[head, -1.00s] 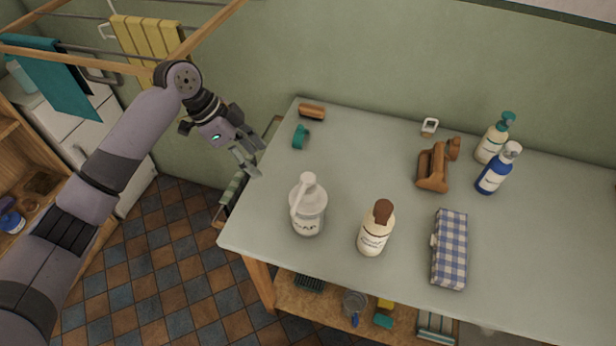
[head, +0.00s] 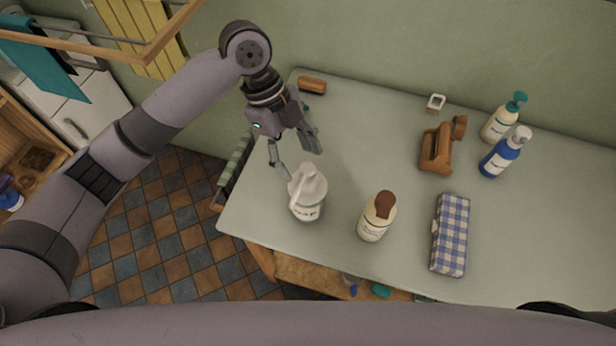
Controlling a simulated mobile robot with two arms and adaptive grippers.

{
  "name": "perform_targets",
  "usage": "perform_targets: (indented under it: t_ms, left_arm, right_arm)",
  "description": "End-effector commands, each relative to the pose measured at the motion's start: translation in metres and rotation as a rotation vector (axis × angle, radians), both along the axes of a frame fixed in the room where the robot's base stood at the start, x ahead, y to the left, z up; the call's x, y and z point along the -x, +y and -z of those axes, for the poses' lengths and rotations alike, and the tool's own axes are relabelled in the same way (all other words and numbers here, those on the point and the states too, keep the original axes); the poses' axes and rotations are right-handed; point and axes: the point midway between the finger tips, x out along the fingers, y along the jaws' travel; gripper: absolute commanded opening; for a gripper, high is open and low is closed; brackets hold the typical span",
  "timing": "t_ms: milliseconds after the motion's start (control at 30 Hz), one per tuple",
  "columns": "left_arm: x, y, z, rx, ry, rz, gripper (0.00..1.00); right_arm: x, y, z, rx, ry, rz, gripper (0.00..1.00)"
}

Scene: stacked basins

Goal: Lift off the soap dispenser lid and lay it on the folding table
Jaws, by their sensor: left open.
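The soap dispenser (head: 307,205) stands upright near the left front of the pale grey-green table (head: 330,240). It is a whitish bottle with a dark-lettered label, and its white pump lid (head: 311,178) is on top. My left gripper (head: 300,166) is open and empty, pointing down just behind and above the lid. One finger is close to the lid's left side in the picture; I cannot tell whether it touches. The other finger is behind it, to the right. My right gripper is not in view.
A brown-capped bottle (head: 377,218) stands right of the dispenser. A checked case (head: 451,235), a brown tape holder (head: 437,148), a blue bottle (head: 499,158) and a green-pump bottle (head: 497,124) are farther right. A brush (head: 312,85) lies at the back left. The table's middle is fairly clear.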

Motion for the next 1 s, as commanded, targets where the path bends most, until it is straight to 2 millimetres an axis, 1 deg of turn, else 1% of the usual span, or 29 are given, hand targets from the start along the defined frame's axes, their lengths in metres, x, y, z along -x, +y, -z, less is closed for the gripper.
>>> perform_targets:
  t_ms: [100, 233, 400, 500, 600, 833, 1000]
  left_arm:
    - [0.002, -0.003, 0.008, 0.001, 0.0, 0.0, 0.57]
    - [0.004, -0.006, 0.015, 0.002, 0.001, 0.0, 0.57]
    - [0.007, -0.016, 0.037, 0.0, 0.005, -0.001, 0.57]
    - [0.009, -0.019, 0.051, 0.001, 0.003, -0.001, 0.57]
    - [0.01, -0.021, 0.058, 0.001, -0.001, 0.0, 0.57]
    - [0.01, -0.021, 0.059, 0.0, -0.002, -0.001, 0.57]
    - [0.01, -0.021, 0.059, 0.0, -0.002, -0.001, 0.46]
  right_arm:
    - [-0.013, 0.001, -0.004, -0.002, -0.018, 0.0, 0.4]
    - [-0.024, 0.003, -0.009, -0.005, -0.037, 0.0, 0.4]
    - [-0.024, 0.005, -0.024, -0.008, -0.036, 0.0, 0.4]
    - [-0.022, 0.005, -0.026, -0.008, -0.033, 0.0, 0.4]
    - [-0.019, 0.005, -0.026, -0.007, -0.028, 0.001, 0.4]
    - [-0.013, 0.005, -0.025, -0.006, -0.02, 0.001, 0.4]
    - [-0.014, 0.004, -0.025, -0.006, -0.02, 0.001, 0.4]
